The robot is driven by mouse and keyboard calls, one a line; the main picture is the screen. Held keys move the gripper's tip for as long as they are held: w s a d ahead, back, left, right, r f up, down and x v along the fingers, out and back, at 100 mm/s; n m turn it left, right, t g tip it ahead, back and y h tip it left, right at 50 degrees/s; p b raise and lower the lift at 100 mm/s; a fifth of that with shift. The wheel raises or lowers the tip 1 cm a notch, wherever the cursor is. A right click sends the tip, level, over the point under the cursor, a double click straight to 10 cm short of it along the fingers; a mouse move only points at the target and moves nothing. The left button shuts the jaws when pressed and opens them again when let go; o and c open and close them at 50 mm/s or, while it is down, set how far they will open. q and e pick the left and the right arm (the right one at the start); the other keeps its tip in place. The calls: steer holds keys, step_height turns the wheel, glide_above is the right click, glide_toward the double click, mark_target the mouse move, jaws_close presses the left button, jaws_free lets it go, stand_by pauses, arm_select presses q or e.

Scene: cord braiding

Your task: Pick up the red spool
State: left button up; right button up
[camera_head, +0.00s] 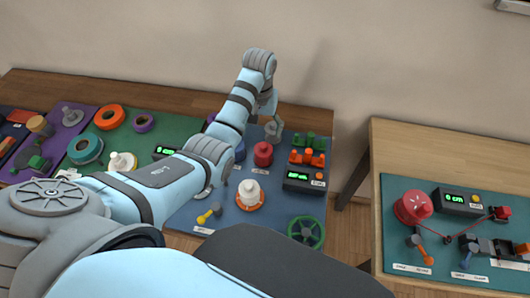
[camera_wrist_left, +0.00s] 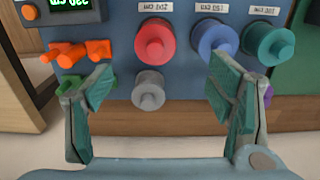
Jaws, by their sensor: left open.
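A red spool (camera_head: 263,153) stands on the blue mat (camera_head: 272,208) of the left table. In the left wrist view the red spool (camera_wrist_left: 155,42) is at upper middle, beyond the fingertips and apart from them. My left gripper (camera_head: 272,126) is at the back of the mat, over a grey spool. In the left wrist view my left gripper (camera_wrist_left: 162,88) is open and empty, with the grey spool (camera_wrist_left: 148,90) showing between its fingers. A larger red reel (camera_head: 412,206) sits on the right table. My right gripper is not in view.
A blue spool (camera_wrist_left: 214,40) and a teal spool (camera_wrist_left: 268,43) stand to the right of the red one in the left wrist view. Orange (camera_wrist_left: 80,52) and green clips and a display box (camera_head: 304,181) are close by. A gap separates the left table from the right table (camera_head: 450,150).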

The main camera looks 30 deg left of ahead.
mark_target(263, 145)
arm_select(q)
steer(key=f, duration=0.3)
steer(key=shift+s+a+f, duration=0.1)
steer(key=shift+s, duration=0.1)
steer(key=f, duration=0.2)
steer(key=f+b, duration=0.1)
steer(key=f, duration=0.1)
steer(key=w+f, duration=0.1)
steer(key=f, duration=0.1)
steer(key=shift+d, duration=0.4)
steer(key=shift+f, duration=0.15)
steer(key=shift+s, duration=0.2)
steer(key=shift+c, duration=0.4)
steer(key=shift+r, duration=0.2)
steer(key=c, duration=0.3)
steer(key=shift+w, duration=0.1)
steer(key=c, duration=0.8)
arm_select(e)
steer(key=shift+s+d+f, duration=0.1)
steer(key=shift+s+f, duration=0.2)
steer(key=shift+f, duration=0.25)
